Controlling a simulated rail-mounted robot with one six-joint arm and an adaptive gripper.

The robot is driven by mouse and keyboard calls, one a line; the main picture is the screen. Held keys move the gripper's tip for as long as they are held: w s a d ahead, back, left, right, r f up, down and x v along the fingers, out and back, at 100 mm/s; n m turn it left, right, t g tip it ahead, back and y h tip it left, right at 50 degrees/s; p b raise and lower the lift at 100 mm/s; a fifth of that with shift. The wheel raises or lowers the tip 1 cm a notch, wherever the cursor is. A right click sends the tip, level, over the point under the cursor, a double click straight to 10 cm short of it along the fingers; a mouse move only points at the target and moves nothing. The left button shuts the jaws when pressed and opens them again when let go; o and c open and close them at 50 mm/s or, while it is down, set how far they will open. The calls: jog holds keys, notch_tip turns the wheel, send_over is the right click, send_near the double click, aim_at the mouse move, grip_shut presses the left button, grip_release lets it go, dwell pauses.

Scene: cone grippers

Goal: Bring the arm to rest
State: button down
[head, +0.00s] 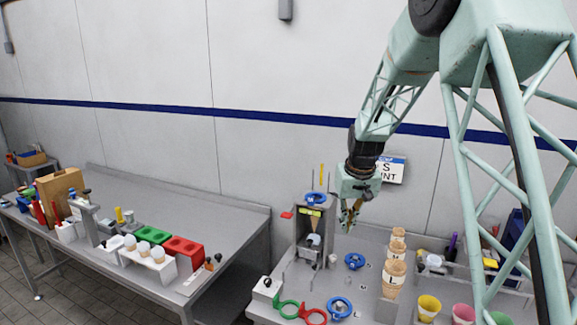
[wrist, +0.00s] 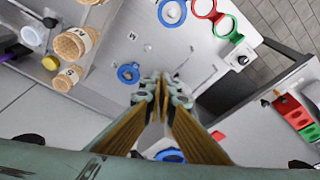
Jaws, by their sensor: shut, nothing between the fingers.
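My arm (head: 385,110) reaches down from the upper right in the head view. My gripper (head: 347,222) hangs above the back of the right-hand worktable, pointing down. In the wrist view my gripper (wrist: 163,80) shows its fingertips together with nothing between them. It is beside the grey dispenser stand (head: 312,235) and left of the stacked cones (head: 396,265), apart from both as far as I can see.
Blue rings (head: 354,261) and red and green rings (head: 312,314) lie on the right table (head: 268,314). Coloured cups (head: 429,307) stand at the front right. A left table (head: 200,200) holds a white rack (head: 150,262) and red block (head: 184,250). The air above both tables is mostly clear.

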jog(key=s+r+b, duration=0.2)
jog(key=s+r, duration=0.6)
jog(key=s, duration=0.5)
jog(key=s+r+b, duration=0.1)
jog(key=s+r, duration=0.7)
jog(key=s, duration=0.5)
jog(key=s+d+f+m+b, duration=0.1)
jog(key=s+b, duration=0.3)
jog(key=s, duration=2.9)
jog(key=shift+s+f+t, duration=0.2)
jog(key=shift+f+t, duration=0.2)
jog(key=shift+f, duration=0.15)
